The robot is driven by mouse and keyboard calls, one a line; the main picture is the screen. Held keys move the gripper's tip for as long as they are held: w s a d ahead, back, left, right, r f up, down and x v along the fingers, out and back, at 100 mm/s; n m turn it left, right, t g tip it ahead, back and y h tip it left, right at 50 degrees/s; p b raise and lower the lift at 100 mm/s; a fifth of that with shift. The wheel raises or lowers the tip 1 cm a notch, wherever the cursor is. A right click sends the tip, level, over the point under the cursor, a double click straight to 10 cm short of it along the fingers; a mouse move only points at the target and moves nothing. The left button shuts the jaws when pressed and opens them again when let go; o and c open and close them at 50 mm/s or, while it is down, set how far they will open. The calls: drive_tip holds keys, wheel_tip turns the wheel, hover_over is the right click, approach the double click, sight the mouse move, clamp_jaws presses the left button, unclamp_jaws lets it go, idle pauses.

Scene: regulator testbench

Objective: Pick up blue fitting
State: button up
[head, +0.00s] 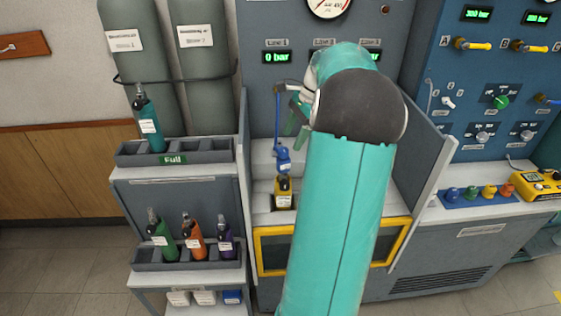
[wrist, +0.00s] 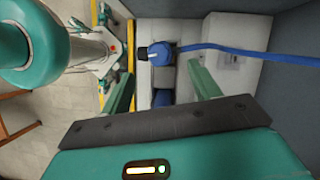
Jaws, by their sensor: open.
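A blue fitting (head: 284,158) on a blue hose stands in the test bay in the head view, just above a yellow-and-black device (head: 284,188). In the wrist view the blue fitting (wrist: 160,53) shows at the hose end, just beyond and between my fingertips. My gripper (wrist: 161,80) is open, with its green fingers apart and nothing seen held. In the head view my gripper (head: 296,122) is partly hidden by my arm, above and slightly right of the fitting. A second blue piece (head: 452,194) sits in a row of coloured pieces on the right bench.
The bay has grey side walls (head: 422,150) close on both sides and a yellow-framed front (head: 272,250). A blue hose (wrist: 250,50) runs right from the fitting. A bottle rack (head: 190,155) stands left; a yellow meter (head: 540,187) lies right.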

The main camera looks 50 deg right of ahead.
sight(283, 159)
drive_tip(key=x, duration=0.4)
drive_tip(key=shift+f, duration=0.15)
drive_tip(key=shift+x, duration=2.35)
drive_tip(key=c, duration=1.2)
drive_tip(key=shift+c, duration=0.2)
